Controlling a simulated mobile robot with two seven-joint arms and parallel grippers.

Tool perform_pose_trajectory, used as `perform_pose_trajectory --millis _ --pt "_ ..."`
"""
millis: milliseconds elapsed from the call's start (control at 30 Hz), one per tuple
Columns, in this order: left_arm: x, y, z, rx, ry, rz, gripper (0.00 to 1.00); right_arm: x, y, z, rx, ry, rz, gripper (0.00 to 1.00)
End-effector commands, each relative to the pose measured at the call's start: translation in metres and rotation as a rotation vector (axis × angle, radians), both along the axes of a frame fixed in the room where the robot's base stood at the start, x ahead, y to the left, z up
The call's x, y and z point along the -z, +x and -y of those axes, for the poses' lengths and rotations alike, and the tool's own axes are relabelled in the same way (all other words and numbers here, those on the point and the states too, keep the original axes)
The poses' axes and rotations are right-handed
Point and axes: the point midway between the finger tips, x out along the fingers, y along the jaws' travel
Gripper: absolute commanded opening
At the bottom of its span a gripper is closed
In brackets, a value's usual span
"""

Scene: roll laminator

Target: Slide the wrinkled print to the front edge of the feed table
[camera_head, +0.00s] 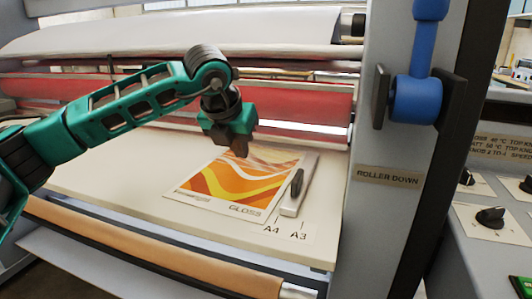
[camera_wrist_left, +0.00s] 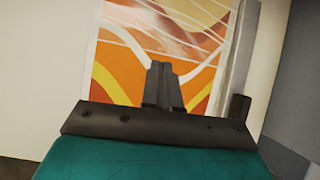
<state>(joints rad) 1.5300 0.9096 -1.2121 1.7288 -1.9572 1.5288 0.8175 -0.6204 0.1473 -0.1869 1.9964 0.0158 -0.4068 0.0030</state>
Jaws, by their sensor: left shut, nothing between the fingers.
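The print (camera_head: 228,185) lies on the cream feed table (camera_head: 105,180). It has orange, yellow, white and dark red waves, a pale margin and the word GLOSS near its front corner. Thin pale streaks cross it in the left wrist view (camera_wrist_left: 130,65). My left gripper (camera_head: 240,150) is shut and empty, pointing down over the rear part of the print. Its closed fingers also show over the print in the left wrist view (camera_wrist_left: 162,85). I cannot tell whether the fingertips touch the print. My right gripper is out of view.
A pale guide bar (camera_head: 301,185) with a dark knob lies along the print's right side. A4 and A3 marks are in front of it. Red rollers (camera_head: 310,105) stand behind the table, and a tan roller (camera_head: 150,248) runs along its front. A grey post (camera_head: 370,225) with a blue lever (camera_head: 415,100) stands at right.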

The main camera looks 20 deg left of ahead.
Motion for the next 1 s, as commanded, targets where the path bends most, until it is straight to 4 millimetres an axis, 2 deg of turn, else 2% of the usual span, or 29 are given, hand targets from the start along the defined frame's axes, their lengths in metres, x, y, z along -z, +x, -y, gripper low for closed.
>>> perform_pose_trajectory --millis 33,200,567,1000 --pt "0.011 0.0 0.0 -0.001 0.001 -0.001 0.0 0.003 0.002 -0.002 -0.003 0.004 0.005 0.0" --pt "0.023 0.0 0.0 0.0 -0.001 0.001 0.0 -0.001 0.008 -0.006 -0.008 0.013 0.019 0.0" --pt "0.024 0.0 0.0 0.001 -0.001 0.0 0.0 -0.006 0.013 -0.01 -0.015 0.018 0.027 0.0" --pt "0.035 0.0 0.0 0.002 -0.001 0.001 0.0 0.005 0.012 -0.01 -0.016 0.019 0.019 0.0"
